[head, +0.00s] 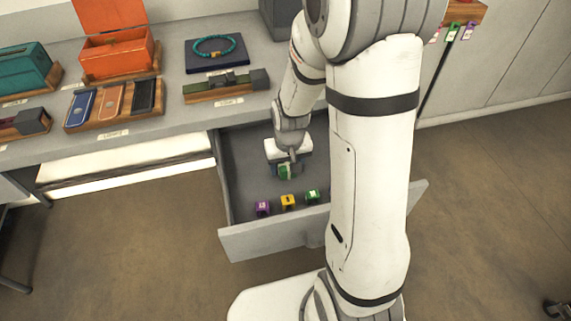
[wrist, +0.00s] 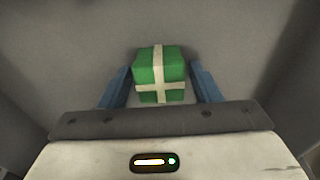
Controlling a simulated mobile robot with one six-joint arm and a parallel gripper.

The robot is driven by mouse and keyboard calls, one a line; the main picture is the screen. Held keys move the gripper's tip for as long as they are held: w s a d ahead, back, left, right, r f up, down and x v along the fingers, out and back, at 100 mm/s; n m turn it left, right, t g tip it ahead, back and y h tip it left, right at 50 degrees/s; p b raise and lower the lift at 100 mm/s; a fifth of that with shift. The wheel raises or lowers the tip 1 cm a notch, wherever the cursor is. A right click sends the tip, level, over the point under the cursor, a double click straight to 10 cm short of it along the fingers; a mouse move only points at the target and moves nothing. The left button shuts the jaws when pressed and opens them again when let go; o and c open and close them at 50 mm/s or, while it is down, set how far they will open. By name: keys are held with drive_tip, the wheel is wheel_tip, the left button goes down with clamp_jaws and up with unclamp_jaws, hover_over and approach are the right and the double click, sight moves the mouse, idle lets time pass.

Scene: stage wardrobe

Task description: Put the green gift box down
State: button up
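The green gift box (wrist: 148,68) has a pale ribbon crossing it. In the wrist view it sits between the two blue fingers of my gripper (wrist: 160,75), close to both tips. In the head view the green gift box (head: 284,172) is at the tip of my gripper (head: 290,163), inside the open grey drawer (head: 237,180). I cannot tell whether the underside of the box touches the drawer floor.
A purple box (head: 262,208), a yellow box (head: 288,202) and another green box (head: 313,196) stand along the drawer's front. The counter (head: 180,122) above holds an orange case (head: 120,55), a necklace tray (head: 217,62) and other displays. My arm hides the drawer's right part.

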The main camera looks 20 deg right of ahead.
sight(288, 168)
drive_tip(key=shift+o, duration=0.5)
drive_tip(key=shift+r, duration=0.1)
drive_tip(key=shift+r, duration=0.25)
wheel_tip(288, 168, up, 11)
drive_tip(key=s+p, duration=0.1)
drive_tip(key=p, duration=0.1)
drive_tip(key=s+r, duration=0.8)
drive_tip(key=s, duration=0.5)
drive_tip(key=shift+d+t, duration=0.2)
drive_tip(key=shift+t, duration=0.2)
drive_tip(key=r+p, duration=0.2)
drive_tip(key=r, duration=0.1)
drive_tip(key=r+p, duration=0.2)
drive_tip(key=p, duration=0.1)
drive_tip(key=shift+s+r, duration=0.2)
drive_tip(key=shift+r, duration=0.2)
